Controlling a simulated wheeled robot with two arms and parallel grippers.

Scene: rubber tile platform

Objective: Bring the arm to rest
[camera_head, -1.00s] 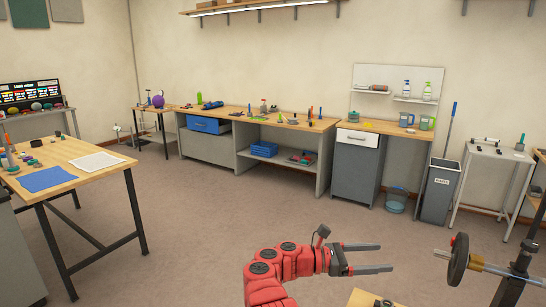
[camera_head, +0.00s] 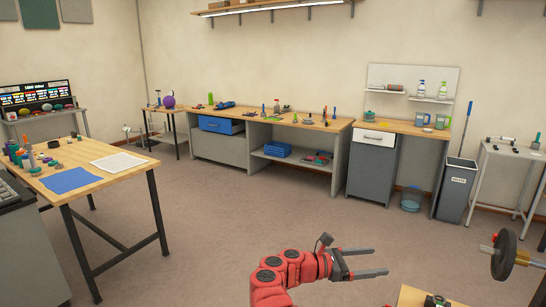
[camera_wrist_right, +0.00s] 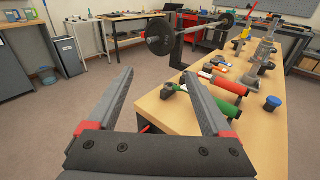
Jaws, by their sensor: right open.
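My red right arm reaches up from the bottom of the head view. Its gripper (camera_head: 378,262) points to the right, with two grey fingers spread apart and nothing between them. In the right wrist view the same open gripper (camera_wrist_right: 160,90) shows its fingers apart, with floor and a table edge beyond. The right finger is in front of the near edge of a wooden table; I cannot tell the gap between them. My left gripper is not in view.
Another table (camera_head: 105,178) stands at left. The floor between is clear.

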